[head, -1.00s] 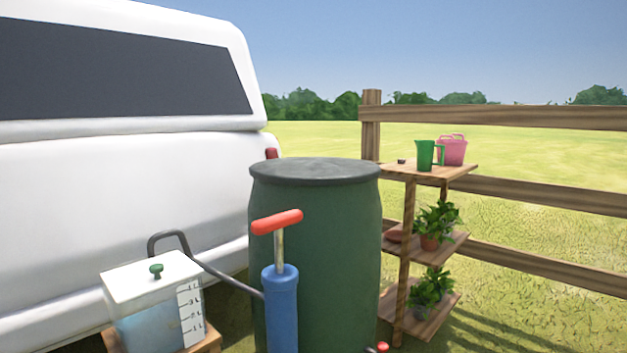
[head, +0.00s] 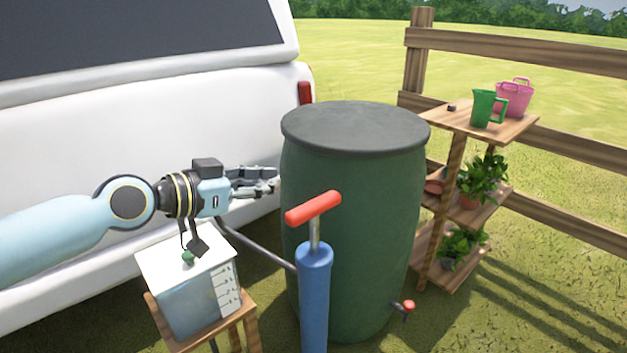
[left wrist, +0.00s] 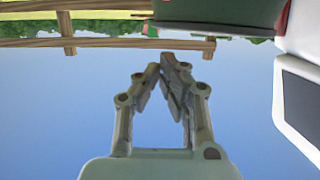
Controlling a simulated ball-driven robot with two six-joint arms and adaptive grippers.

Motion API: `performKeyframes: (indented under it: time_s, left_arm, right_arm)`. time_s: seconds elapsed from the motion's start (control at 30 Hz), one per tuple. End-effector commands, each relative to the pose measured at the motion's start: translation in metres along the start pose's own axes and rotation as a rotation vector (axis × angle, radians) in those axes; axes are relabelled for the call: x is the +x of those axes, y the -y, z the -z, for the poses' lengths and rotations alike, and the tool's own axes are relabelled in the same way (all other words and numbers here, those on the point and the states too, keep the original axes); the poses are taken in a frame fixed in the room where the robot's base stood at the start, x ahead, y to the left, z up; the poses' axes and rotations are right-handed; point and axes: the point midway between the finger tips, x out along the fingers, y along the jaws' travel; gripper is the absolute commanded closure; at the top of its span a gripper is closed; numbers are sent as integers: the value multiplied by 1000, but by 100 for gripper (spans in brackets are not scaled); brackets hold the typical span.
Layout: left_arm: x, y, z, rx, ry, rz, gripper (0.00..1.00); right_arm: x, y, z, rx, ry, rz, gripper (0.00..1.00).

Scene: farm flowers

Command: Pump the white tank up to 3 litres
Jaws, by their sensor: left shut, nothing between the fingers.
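The white-lidded tank (head: 190,283) stands on a wooden stool at lower left. It has a green knob on its lid, a bluish see-through body and scale marks on its right side; I cannot read its level. The blue pump (head: 315,300) stands upright right of the tank, its red T-handle (head: 313,208) above the cylinder on a short length of bare rod. A dark hose (head: 255,248) runs towards the pump. My left gripper (head: 275,183) is shut and empty, above the tank and left of the handle, apart from it. It also shows in the left wrist view (left wrist: 168,65).
A green barrel (head: 350,230) with a grey lid and red-handled tap stands behind the pump. A white vehicle (head: 80,180) fills the left. A wooden shelf (head: 455,120) with a green jug (head: 485,107), pink basket (head: 514,98) and plants stands right, before a fence.

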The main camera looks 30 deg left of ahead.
Motion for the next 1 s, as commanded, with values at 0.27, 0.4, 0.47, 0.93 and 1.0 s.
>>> performKeyframes:
  time_s: [0.27, 0.4, 0.47, 0.93, 1.0]
  left_arm:
    - [0, 0, 3, 1, -2, 0, 100]
    - [1, 0, 3, 0, -3, 1, 100]
    - [4, 0, 2, 0, -4, 2, 100]
    - [92, 0, 3, -3, -5, 1, 100]
    - [105, 0, 3, -3, -5, 0, 100]
  right_arm:
    - [-1, 0, 3, 0, -3, 0, 100]
    - [-1, 0, 3, 0, -3, 0, 100]
    - [0, 0, 2, 0, -3, 0, 100]
    - [12, 2, -2, 0, 4, 1, 100]
    - [14, 2, -2, 0, 4, 1, 100]
